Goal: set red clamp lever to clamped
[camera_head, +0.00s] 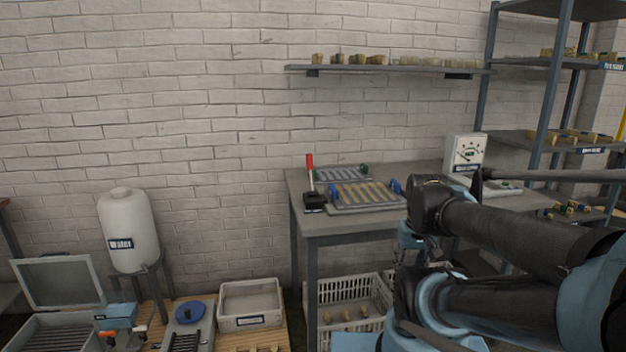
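The red clamp lever (310,168) stands almost upright on a small dark base (315,203) at the left front corner of the grey workbench (350,226). Its grip is red, and a pale shaft runs down to the base. Just right of it lies a tray (366,195) with several wooden spoon-like strips and blue end parts. My arm reaches in from the right, with its folded links in front of the bench's right side. I cannot make out any gripper fingers. Nothing of mine touches the lever.
A gauge box (465,152) stands at the bench's back right, and a metal rack (545,115) is beyond it. A wall shelf (400,69) hangs above. A crate (340,292) sits below the bench. A white water tank (128,230) stands at left. The space left of the lever is open.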

